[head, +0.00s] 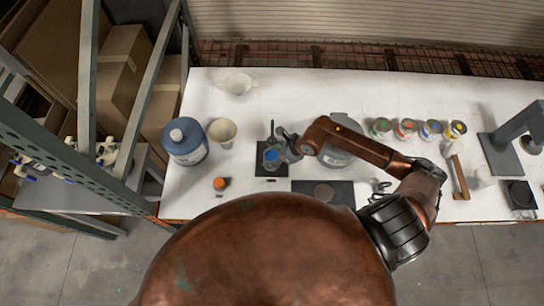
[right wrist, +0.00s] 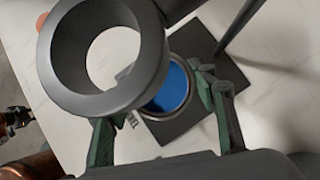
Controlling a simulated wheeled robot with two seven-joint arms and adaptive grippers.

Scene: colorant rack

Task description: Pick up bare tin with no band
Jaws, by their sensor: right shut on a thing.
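An open tin (right wrist: 192,112) with blue contents stands on or just above a dark square plate. Its side is mostly hidden, so I cannot tell whether it has a band. In the head view the blue-filled tin (head: 271,156) is beside a thin upright post. My right gripper (head: 288,145) reaches it from the right. In the right wrist view my right gripper (right wrist: 160,120) has its green fingers on both sides of the tin, shut on it. A thick grey ring (right wrist: 152,60) covers part of the tin in that view.
Several tins with coloured contents (head: 405,128) stand in a row to the right. A large grey round container (head: 340,155) is partly behind my right arm.

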